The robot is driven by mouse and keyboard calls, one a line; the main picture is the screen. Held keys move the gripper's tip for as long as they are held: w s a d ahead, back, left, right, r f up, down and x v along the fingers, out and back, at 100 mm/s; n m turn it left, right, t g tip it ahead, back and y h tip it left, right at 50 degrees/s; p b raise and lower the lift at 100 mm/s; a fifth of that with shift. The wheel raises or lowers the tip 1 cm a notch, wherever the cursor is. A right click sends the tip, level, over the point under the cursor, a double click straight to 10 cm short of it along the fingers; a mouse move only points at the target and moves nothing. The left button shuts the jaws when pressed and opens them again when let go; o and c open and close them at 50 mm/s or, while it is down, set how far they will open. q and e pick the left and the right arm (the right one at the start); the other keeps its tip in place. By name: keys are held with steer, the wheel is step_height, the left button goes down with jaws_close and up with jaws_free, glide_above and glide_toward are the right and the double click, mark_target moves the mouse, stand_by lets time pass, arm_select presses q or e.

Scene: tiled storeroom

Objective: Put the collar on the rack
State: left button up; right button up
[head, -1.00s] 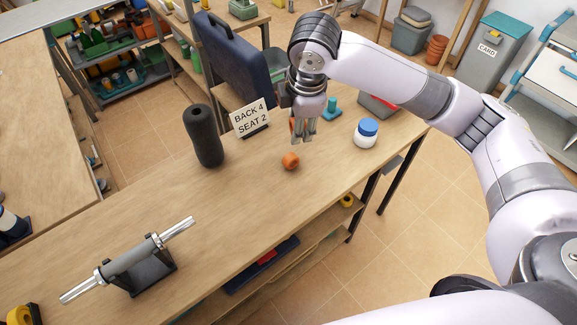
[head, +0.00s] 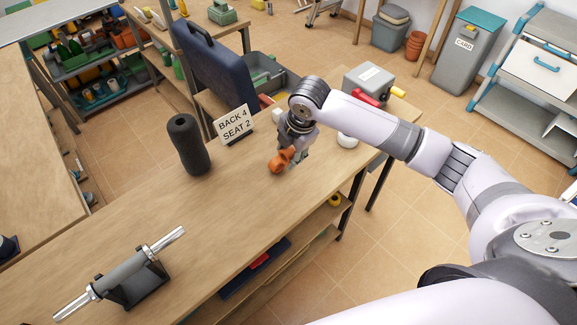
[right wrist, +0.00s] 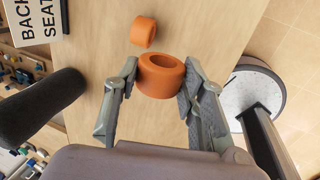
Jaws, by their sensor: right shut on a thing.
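My right gripper (right wrist: 160,80) is shut on an orange collar (right wrist: 160,75), a thick ring held between the two fingertips. A second orange collar (right wrist: 143,32) lies on the bench just beyond it in the right wrist view. In the head view the gripper (head: 292,156) is low over the bench, with the held collar (head: 287,155) and the other one (head: 275,167) overlapping. A dark stand, likely the rack (head: 137,286), cradles a grey roller with silver ends (head: 122,270) at the lower left. My left gripper is not in view.
A black foam roll (head: 188,145) stands upright on the bench (head: 215,215), beside a sign reading BACK 4 SEAT 2 (head: 233,123). A white jar (head: 347,140) is partly hidden by my right arm. The bench between the collars and the stand is clear.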

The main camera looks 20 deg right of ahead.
step_height(320, 180, down, 7)
steer(key=shift+r+p, duration=0.15)
steer(key=shift+p, duration=0.2)
steer(key=shift+f, duration=0.35)
steer(key=shift+f, duration=0.1)
steer(key=shift+f, duration=0.5)
steer(key=o, duration=1.2)
steer(key=shift+c, duration=0.2)
steer(key=shift+r, duration=0.5)
steer(key=b+v, duration=0.1)
steer(key=v, duration=1.1)
steer(key=shift+r, duration=0.15)
